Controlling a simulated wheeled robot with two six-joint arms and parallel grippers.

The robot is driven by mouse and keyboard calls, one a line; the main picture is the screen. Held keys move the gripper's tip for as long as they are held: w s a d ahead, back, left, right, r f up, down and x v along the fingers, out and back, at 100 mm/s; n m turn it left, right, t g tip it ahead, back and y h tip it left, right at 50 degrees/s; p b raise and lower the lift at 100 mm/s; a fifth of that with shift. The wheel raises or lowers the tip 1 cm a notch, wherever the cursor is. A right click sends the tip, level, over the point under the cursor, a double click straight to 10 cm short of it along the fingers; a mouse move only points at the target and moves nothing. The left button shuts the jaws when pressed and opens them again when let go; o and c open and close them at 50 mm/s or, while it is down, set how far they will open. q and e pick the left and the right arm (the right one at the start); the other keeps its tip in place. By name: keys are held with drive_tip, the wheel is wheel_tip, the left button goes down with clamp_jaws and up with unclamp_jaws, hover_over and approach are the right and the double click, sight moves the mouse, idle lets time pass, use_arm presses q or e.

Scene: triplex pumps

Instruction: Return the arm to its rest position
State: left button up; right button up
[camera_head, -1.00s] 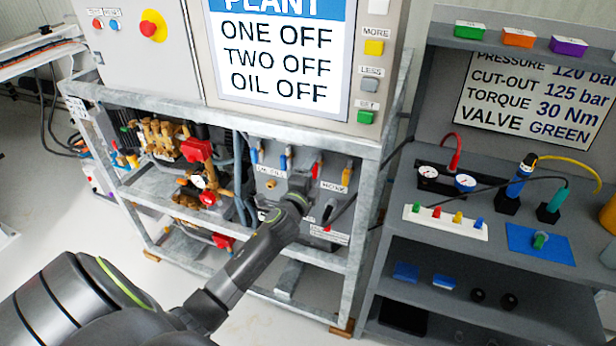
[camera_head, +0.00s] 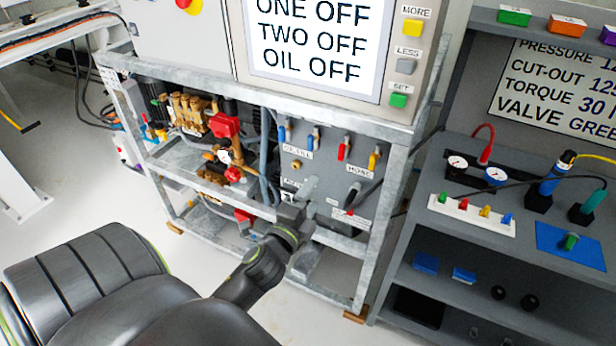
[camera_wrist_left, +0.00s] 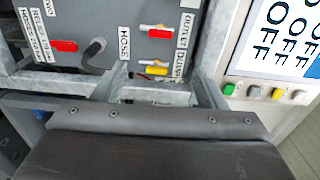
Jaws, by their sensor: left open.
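My left arm comes in from the lower left in the head view. Its gripper (camera_head: 303,192) is open and empty, in front of the lower part of the grey valve panel (camera_head: 325,160). The gap between gripper and panel is hard to judge. The panel has blue, red and yellow levers along its top, and the gripper covers part of its lower labels. My right gripper is not in view.
The galvanized frame (camera_head: 345,250) surrounds the panel and the brass pumps (camera_head: 195,110). A grey shelf unit (camera_head: 440,210) with gauges and a white strip of coloured pegs (camera_head: 470,213) stands at the right. White floor (camera_head: 90,200) is open at the left.

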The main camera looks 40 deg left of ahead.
use_arm(q)
drive_tip(key=shift+s+d, duration=0.1)
drive_tip(key=shift+s, duration=0.25)
idle(0.3)
drive_tip(key=s+f+n+g, duration=0.3)
drive_tip(key=f, duration=0.8)
drive_tip(key=s+a+f+n+g+h, duration=0.1)
drive_tip(key=s+f+n+g, duration=0.15)
drive_tip(key=f, duration=0.85)
drive_tip(key=s+f+n+g, duration=0.2)
drive_tip(key=s+f+g, duration=0.1)
drive_tip(key=f, duration=0.9)
drive_tip(key=s+d+f+n+g, duration=0.1)
drive_tip(key=s+f+n+g, duration=0.1)
drive_tip(key=s+f, duration=0.4)
drive_tip(key=s+d+f+n+g+h, duration=0.1)
drive_tip(key=s+f, duration=0.5)
drive_tip(key=s, duration=0.6)
drive_tip(key=s+d+f+n+g+h, duration=0.1)
drive_tip(key=s+f+n+g, duration=0.4)
drive_tip(key=s, duration=0.5)
drive_tip(key=shift+d+f, duration=0.7)
drive_tip(key=shift+d, duration=0.1)
drive_tip(key=shift+s, duration=0.1)
